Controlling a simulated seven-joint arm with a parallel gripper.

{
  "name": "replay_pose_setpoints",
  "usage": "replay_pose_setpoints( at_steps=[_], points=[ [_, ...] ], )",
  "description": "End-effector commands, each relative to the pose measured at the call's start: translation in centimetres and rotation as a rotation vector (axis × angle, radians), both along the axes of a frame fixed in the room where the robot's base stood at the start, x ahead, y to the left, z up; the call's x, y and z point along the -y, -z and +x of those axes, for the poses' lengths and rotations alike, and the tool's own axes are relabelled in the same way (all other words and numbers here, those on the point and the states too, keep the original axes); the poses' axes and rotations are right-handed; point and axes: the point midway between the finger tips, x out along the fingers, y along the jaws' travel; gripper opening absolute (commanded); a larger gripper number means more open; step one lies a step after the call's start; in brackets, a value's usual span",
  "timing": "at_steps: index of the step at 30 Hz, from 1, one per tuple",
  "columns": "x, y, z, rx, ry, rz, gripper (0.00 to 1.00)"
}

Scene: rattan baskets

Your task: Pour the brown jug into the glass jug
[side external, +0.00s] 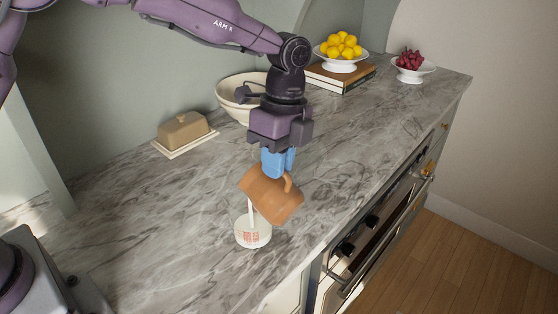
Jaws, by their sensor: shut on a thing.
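The brown jug (270,197) is tilted in the air above the counter, its handle toward the upper right. My gripper (279,169), with blue fingers, is shut on it near the handle; the exact contact is hard to see. A pale round vessel with a reddish grid mark, apparently the glass jug (253,234), stands on the counter below and slightly left of the brown jug, which partly hides it. A thin white vertical streak shows between the two at the left. I cannot tell whether it is liquid or part of the glass jug.
A large cream bowl (232,100) stands behind my gripper. A butter dish (183,132) is at the left. A bowl of yellow fruit (341,62) on books (340,78) and a bowl of red fruit (412,72) stand at the back right. The counter's front edge is close at right.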

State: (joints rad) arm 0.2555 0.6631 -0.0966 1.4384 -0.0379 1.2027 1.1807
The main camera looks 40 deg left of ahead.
Motion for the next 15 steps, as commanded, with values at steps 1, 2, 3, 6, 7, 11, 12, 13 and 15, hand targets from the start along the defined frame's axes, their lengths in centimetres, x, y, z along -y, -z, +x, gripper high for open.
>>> replay_pose_setpoints(
  at_steps=[1, 2, 3, 6, 7, 11, 12, 13, 15],
  points=[
    [-0.08, -0.11, 0.05, 0.002, -0.001, -0.007, 0.0],
    [-0.12, -0.12, 0.05, 0.003, -0.001, -0.01, 0.0],
    [-0.18, -0.13, 0.06, 0.004, -0.001, -0.015, 0.0],
    [-0.28, -0.15, 0.07, 0.003, -0.001, -0.028, 0.0],
    [-0.31, -0.16, 0.07, 0.003, -0.002, -0.032, 0.0],
    [-0.45, -0.19, 0.05, 0.002, 0.0, -0.047, 0.0],
    [-0.49, -0.19, 0.04, 0.003, 0.0, -0.052, 0.0],
    [-0.53, -0.2, 0.04, 0.002, 0.001, -0.056, 0.0],
    [-0.62, -0.21, 0.04, 0.002, -0.001, -0.065, 0.0]
  ],
)
